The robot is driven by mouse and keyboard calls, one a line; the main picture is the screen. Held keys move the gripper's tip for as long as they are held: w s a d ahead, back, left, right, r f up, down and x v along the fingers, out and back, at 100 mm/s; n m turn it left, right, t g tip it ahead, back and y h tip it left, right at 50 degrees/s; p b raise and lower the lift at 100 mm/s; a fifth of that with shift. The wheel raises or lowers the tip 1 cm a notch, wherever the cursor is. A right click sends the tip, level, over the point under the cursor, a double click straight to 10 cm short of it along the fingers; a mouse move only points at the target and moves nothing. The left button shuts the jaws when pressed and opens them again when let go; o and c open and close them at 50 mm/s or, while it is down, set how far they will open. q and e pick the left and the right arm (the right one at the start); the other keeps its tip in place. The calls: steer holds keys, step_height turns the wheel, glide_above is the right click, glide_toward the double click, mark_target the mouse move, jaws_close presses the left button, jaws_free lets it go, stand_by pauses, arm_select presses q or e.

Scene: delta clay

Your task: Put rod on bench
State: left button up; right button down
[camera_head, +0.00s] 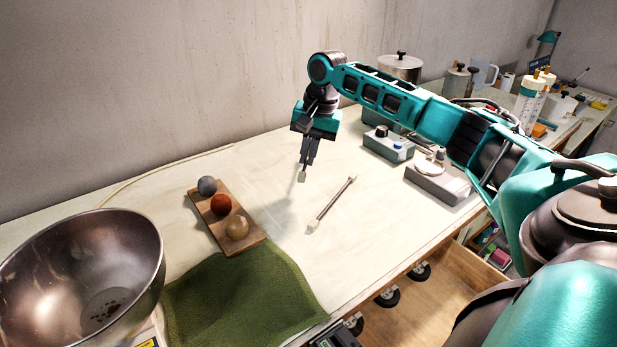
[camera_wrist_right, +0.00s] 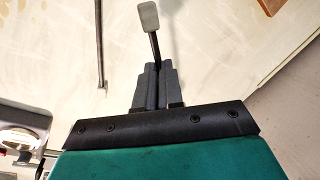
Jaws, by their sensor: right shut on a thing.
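My right gripper (camera_head: 307,158) is above the pale bench (camera_head: 374,215). It is shut on a thin dark rod with a pale, flat tip (camera_wrist_right: 149,17); in the wrist view the tip sticks out beyond the fingers. In the head view only the pale tip (camera_head: 302,176) shows below the fingers, with the rest hidden. I cannot tell for sure whether the tip touches the bench. A second thin grey rod (camera_head: 333,202) with a pale near end lies on the bench to the right; it also shows in the wrist view (camera_wrist_right: 99,45). My left gripper is out of view.
A wooden board (camera_head: 205,207) with three balls lies left of the gripper. A green cloth (camera_head: 240,295) and a large metal bowl (camera_head: 80,275) are in front. Blue-grey devices (camera_head: 388,144) and a grey device (camera_head: 437,183) stand at right. Bare bench surrounds the lying rod.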

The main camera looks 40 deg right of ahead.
mark_target(306, 189)
steer(key=shift+f, duration=3.45)
steer(key=shift+f, duration=0.1)
steer(key=c, duration=1.3)
jaws_free()
steer(key=r, duration=0.4)
steer(key=s+d+r, duration=0.1)
steer(key=r, duration=0.7)
steer(key=shift+s+d, duration=0.25)
steer(key=shift+s, duration=0.15)
